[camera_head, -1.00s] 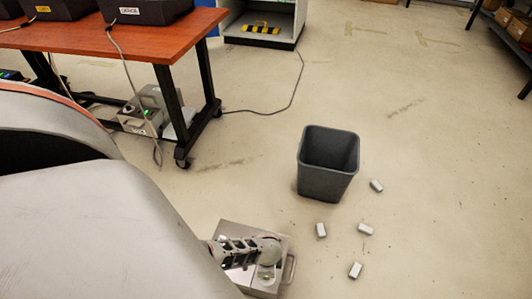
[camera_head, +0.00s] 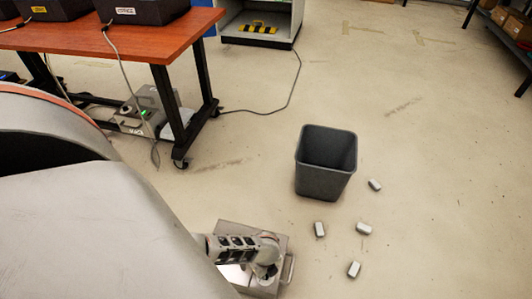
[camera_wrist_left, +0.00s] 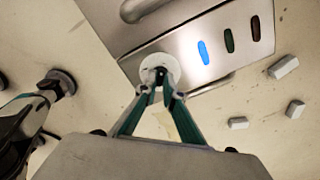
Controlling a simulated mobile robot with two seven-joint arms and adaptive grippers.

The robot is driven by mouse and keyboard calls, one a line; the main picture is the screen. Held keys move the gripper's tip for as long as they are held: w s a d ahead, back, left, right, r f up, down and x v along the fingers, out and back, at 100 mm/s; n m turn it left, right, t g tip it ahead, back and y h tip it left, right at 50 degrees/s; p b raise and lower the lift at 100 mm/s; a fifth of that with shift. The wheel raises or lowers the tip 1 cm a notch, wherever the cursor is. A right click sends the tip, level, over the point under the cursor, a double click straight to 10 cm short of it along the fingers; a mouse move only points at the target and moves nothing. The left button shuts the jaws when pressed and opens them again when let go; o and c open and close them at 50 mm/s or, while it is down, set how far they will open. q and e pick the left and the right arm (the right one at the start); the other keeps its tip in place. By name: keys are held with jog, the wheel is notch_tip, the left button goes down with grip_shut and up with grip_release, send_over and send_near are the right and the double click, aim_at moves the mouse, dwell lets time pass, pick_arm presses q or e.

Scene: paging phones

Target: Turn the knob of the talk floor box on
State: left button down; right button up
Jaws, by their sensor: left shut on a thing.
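A grey metal floor box (camera_head: 238,229) sits on the floor at the bottom centre of the head view, with a bar handle on its right side. Its label is hidden. My left gripper (camera_head: 264,271) is over the box. In the left wrist view the box panel (camera_wrist_left: 222,68) carries a white round knob (camera_wrist_left: 153,63) and a row of three lamps (camera_wrist_left: 229,40); the blue one is bright, the green and red ones are dark. My left gripper (camera_wrist_left: 163,92) is shut on the knob with both fingertips. My right gripper is not in view.
A grey bin (camera_head: 326,165) stands behind and right of the box, with several small white blocks (camera_head: 363,229) on the floor near it. A red-brown table (camera_head: 150,38) with black legs is at the upper left, with another grey box (camera_head: 146,108) beneath it.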

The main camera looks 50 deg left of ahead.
pick_arm(q)
jog(key=shift+s+a+f+m, duration=0.1)
jog(key=shift+a+m, duration=0.1)
jog(key=shift+m, duration=0.4)
jog(key=c, duration=2.2)
grip_release()
jog(key=shift+o, duration=0.2)
jog(key=shift+d, duration=0.1)
jog(key=shift+r, duration=0.2)
notch_tip(320, 180, up, 12)
jog(key=shift+f, duration=0.15)
